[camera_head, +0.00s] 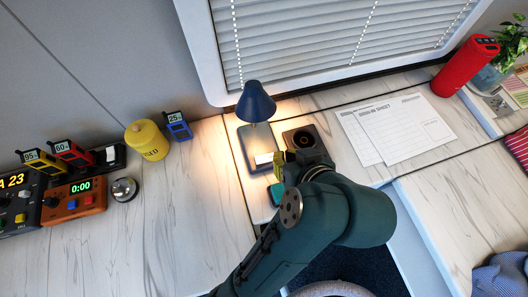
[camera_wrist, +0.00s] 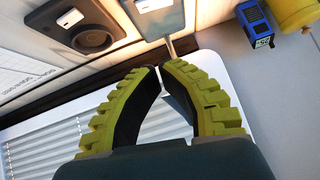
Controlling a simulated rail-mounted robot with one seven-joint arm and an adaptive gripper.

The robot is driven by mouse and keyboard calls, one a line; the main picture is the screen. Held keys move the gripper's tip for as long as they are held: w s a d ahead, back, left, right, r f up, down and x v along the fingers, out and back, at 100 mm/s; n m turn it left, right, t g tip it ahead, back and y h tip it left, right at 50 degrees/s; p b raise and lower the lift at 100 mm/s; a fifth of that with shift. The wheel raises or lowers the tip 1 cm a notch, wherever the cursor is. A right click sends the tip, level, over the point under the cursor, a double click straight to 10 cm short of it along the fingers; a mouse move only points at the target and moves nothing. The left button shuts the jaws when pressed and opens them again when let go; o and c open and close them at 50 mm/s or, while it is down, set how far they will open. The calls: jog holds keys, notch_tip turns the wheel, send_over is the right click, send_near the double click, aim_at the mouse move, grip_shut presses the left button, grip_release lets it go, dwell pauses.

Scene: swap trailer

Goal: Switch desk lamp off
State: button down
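The desk lamp (camera_head: 256,102) has a dark blue shade and a flat grey base (camera_head: 243,148). A warm glow on the desk and window frame around it shows that it is lit. A pale patch lies on the base; I cannot tell if it is the switch. My gripper (camera_head: 277,158) is over the right side of the base. In the wrist view the yellow-green fingers (camera_wrist: 163,67) curve together, their tips almost meeting, with nothing visible held. The lamp's thin stem (camera_wrist: 171,47) and part of its base (camera_wrist: 154,18) show just past the tips. Contact cannot be told.
A black square unit with a round recess (camera_head: 303,138) stands close right of the lamp. A yellow canister (camera_head: 147,141) and a blue device (camera_head: 178,126) stand left. Papers (camera_head: 405,127) and a red cylinder (camera_head: 465,66) are right.

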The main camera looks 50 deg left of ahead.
jog(key=shift+s+a+f, duration=0.2)
jog(key=shift+s+a, duration=0.25)
jog(key=shift+s, duration=0.05)
send_over(266, 160)
notch_tip(266, 160, down, 6)
jog(key=shift+d+f, duration=0.1)
jog(key=f, duration=0.2)
jog(key=a+f, duration=0.1)
jog(key=f, duration=0.1)
jog(key=shift+s+f+p, duration=0.1)
jog(key=shift+f+p, duration=0.2)
jog(key=shift+f, duration=0.1)
